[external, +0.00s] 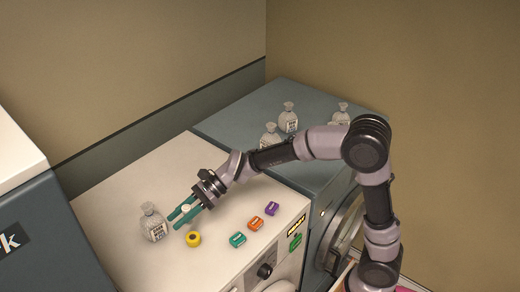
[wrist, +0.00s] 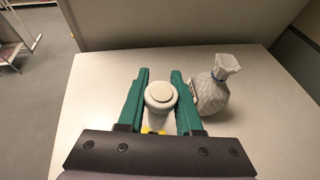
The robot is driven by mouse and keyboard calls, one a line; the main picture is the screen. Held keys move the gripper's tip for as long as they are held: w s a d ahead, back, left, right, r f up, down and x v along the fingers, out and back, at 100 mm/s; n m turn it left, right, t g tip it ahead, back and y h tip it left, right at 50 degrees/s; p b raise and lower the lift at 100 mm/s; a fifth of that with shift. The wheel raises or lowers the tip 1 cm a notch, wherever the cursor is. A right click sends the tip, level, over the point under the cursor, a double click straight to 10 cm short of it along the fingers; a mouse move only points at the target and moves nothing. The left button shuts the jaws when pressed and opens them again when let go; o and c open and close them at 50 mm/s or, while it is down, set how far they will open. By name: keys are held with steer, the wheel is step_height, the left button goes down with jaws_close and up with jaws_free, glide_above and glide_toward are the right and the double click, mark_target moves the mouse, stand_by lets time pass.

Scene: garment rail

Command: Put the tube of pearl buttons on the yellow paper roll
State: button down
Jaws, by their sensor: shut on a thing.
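My gripper (external: 176,221) has green fingers and is over the front left part of the white machine top. It is shut on a pale white tube (wrist: 160,96), the tube of pearl buttons, which sits between the fingers with its round end facing up in the wrist view. The tube also shows in the external view (external: 186,209). The yellow paper roll (external: 193,240) stands on the white top, just below the gripper in the external view. In the wrist view only a sliver of the yellow roll (wrist: 148,131) shows below the tube; the rest is hidden.
A tied grey bag (external: 152,223) stands close left of the fingers; it is at the right in the wrist view (wrist: 213,92). Green (external: 238,240), orange (external: 255,224) and purple (external: 271,208) small items lie right of the roll. More bags stand on the blue-grey machine (external: 240,115).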

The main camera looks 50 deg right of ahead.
steer(key=shift+f, duration=3.2)
steer(key=c, duration=0.6)
jaws_free()
steer(key=shift+f, duration=0.15)
